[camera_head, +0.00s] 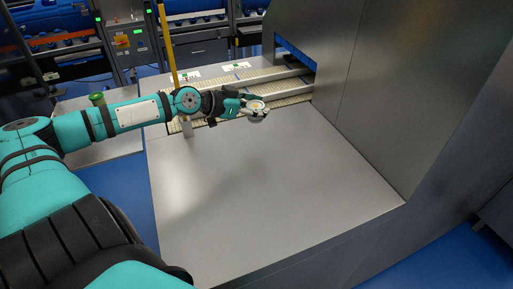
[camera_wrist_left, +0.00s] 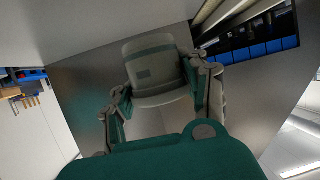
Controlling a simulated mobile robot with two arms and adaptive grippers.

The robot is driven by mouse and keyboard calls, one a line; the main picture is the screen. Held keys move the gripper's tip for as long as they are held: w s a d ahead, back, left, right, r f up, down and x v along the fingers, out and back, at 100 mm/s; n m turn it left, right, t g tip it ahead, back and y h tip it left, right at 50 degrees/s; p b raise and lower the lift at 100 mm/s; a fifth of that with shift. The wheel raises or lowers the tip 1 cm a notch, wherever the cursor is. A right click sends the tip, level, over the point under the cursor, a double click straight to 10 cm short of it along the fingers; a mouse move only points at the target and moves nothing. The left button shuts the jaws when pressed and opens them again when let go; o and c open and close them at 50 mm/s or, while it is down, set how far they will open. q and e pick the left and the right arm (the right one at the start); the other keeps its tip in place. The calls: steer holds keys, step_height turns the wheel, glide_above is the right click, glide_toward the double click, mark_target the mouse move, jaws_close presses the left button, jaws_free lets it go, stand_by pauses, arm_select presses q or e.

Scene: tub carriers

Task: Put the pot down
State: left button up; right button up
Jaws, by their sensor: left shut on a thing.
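The pot (camera_head: 257,106) is a small, pale, round tub. In the head view it is at the far part of the grey metal table (camera_head: 260,190), close to the conveyor lanes. My left gripper (camera_head: 250,105) reaches in from the left and is shut on the pot, with a finger on each side. In the left wrist view the pot (camera_wrist_left: 153,55) is grey-white with a greenish band, between the two fingers (camera_wrist_left: 160,90). I cannot tell whether its base touches the table. My right gripper is not in view.
Conveyor lanes (camera_head: 285,88) with metal rails run behind the pot into an opening in the tall metal housing (camera_head: 385,80) on the right. A yellow post (camera_head: 167,45) stands behind my left arm. The table's middle and front are bare.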

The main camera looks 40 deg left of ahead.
arm_select(q)
steer(key=a+r+n+y, duration=0.1)
steer(key=a+r, duration=0.1)
steer(key=a, duration=0.1)
glide_above(251, 133)
step_height(251, 133, down, 6)
steer(key=shift+d+r, duration=0.1)
steer(key=shift+f, duration=2.25)
steer(key=shift+f, duration=0.15)
steer(key=o, duration=1.4)
steer(key=shift+c, duration=0.2)
